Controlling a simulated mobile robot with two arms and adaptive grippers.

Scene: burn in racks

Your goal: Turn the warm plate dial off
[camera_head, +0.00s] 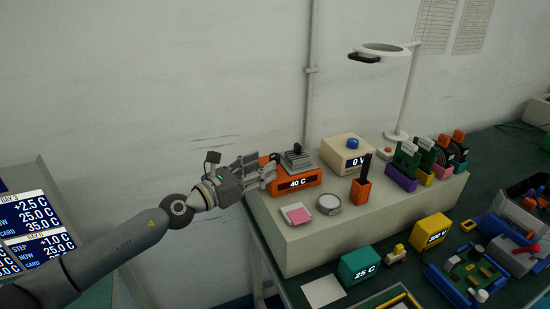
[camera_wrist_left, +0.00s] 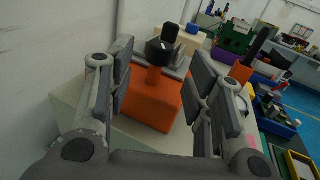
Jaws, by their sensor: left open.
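The warm plate (camera_head: 298,181) is an orange box with a display reading 40 C, on the pale raised shelf. In the left wrist view the orange box (camera_wrist_left: 148,104) fills the middle, and a dark knob, apparently the dial (camera_wrist_left: 158,48), stands on an orange stem at its near side. A grey plate with a dark block (camera_head: 297,158) sits on top of the box. My left gripper (camera_head: 264,172) is open at the left end of the box. Its fingers are on either side of the knob in the wrist view; contact cannot be told. My right gripper is not in view.
On the pale shelf (camera_head: 290,240) stand a pink pad (camera_head: 297,213), a round grey dish (camera_head: 328,204), an orange holder (camera_head: 361,190) and a cream box with a blue knob (camera_head: 347,155). A lamp (camera_head: 405,90) rises behind. The wall is close on the left.

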